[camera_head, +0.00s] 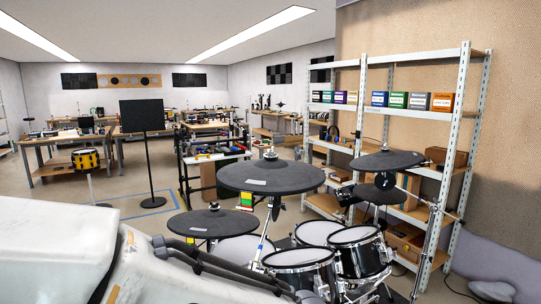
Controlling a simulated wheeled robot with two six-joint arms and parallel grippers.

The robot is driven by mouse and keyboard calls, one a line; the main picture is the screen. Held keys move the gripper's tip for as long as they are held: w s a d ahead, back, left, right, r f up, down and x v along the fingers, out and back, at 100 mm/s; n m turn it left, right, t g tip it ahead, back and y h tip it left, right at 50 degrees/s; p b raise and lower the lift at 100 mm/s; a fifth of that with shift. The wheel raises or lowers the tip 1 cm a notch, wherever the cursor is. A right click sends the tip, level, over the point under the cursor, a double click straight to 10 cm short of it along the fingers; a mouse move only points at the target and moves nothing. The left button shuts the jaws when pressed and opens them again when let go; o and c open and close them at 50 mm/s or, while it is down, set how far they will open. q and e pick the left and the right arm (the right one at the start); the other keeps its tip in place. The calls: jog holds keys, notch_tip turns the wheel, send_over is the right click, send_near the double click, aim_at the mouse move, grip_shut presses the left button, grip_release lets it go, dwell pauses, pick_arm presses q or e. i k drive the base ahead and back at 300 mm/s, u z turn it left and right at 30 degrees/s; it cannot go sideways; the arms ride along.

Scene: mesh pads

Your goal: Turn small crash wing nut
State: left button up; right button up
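A drum kit with dark pad cymbals stands in front of me. The largest cymbal (270,178) is in the middle, with a small nut (270,154) on top. A smaller cymbal (205,224) sits lower left, with its nut (214,206) at its centre. Another cymbal (400,161) is at the right, with a nut (385,148) on top. I cannot tell which one is the small crash, and the nuts' wing shapes are too small to make out. A white arm part of mine fills the lower left. I cannot make out either gripper's fingers.
Several mesh drums (298,258) stand close below the cymbals. A metal shelf (460,130) with boxes is behind at the right. A black music stand (143,115) and a yellow drum (86,159) are at the left. Workbenches fill the back; some floor between is open.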

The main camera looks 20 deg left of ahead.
aim_at(270, 157)
jog(key=u, duration=0.05)
jog(key=k, duration=0.5)
jog(key=u, duration=0.25)
jog(key=i, duration=0.95)
jog(key=u, duration=0.45)
